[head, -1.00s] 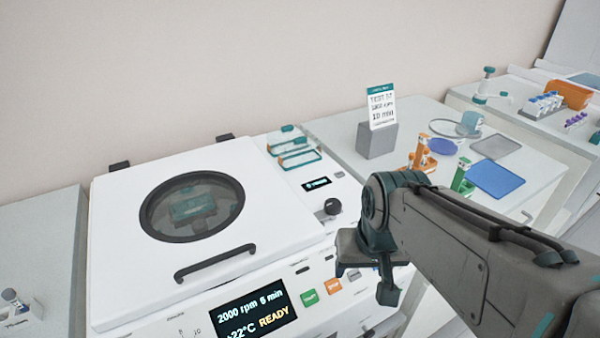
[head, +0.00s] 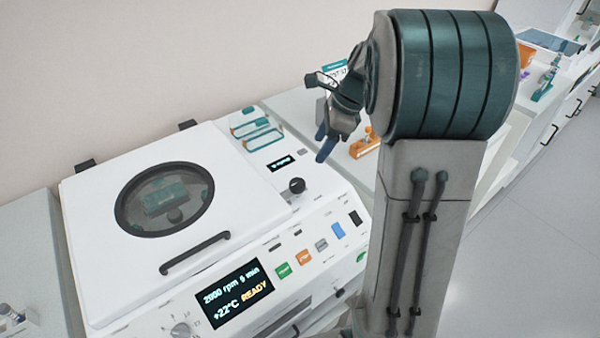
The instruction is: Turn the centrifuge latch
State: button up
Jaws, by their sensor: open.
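The white centrifuge (head: 90,215) stands at the left with its lid shut. The lid has a round dark-rimmed window and a black bar handle (head: 195,253) at its front. A black knob (head: 297,185), which looks like the latch, sits on the deck right of the lid. Its exact turn is hard to tell. My gripper (head: 322,118) is open and empty, raised up and to the right of the knob, apart from it. Part of the gripper is hidden behind my arm.
The front panel has a lit display (head: 232,293) reading READY, coloured buttons and a dial (head: 181,330). An orange rack (head: 364,143) stands on the bench behind my gripper. My arm hides much of that bench.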

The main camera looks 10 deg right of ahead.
aim_at(298, 182)
jog(key=p+x, duration=0.1)
jog(key=x, duration=1.2)
jog(key=shift+w+a+f, duration=0.15)
jog(key=shift+f, duration=0.15)
jog(key=c, duration=1)
